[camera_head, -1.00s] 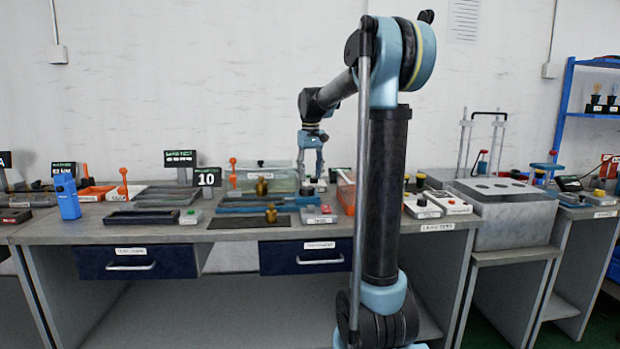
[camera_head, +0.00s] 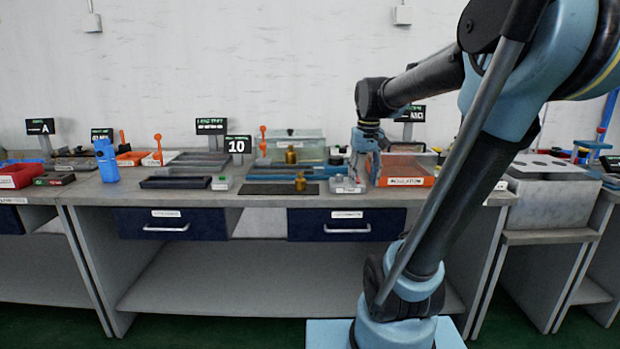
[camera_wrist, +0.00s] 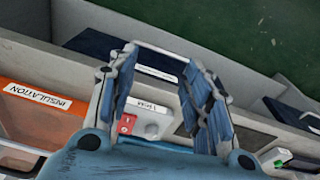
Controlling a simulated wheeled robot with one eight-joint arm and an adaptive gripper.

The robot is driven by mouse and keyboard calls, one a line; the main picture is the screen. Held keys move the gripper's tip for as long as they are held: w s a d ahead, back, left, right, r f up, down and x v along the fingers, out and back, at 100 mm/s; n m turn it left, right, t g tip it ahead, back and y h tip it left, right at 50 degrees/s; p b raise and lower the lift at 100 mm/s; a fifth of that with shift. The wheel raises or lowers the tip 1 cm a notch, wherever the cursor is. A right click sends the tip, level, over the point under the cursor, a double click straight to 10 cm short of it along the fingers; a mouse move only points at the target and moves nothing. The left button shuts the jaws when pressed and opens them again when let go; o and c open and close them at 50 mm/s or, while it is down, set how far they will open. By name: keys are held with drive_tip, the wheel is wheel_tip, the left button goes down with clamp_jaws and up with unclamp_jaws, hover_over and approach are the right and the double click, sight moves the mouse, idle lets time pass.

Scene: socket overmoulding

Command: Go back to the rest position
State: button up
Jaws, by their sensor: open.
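Below and beyond the fingers lies a small grey box with a red button (camera_wrist: 127,122) near the bench's front edge. It also shows in the head view as a grey box (camera_head: 347,184) under my gripper.
An orange bin (camera_head: 405,181), labelled INSULATION in the wrist view (camera_wrist: 40,97), stands close to the gripper. Blue drawers (camera_head: 343,226) are below.

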drive_tip(key=s+d+f+m+t, duration=0.1)
drive_tip(key=s+d+f, duration=0.1)
drive_tip(key=s+f, duration=1.4)
drive_tip(key=shift+s+d+f, duration=0.15)
drive_tip(key=shift+s+d, duration=0.2)
drive_tip(key=shift+s, duration=0.25)
drive_tip(key=shift+w+f, duration=0.2)
drive_tip(key=shift+w, duration=0.3)
idle(0.6)
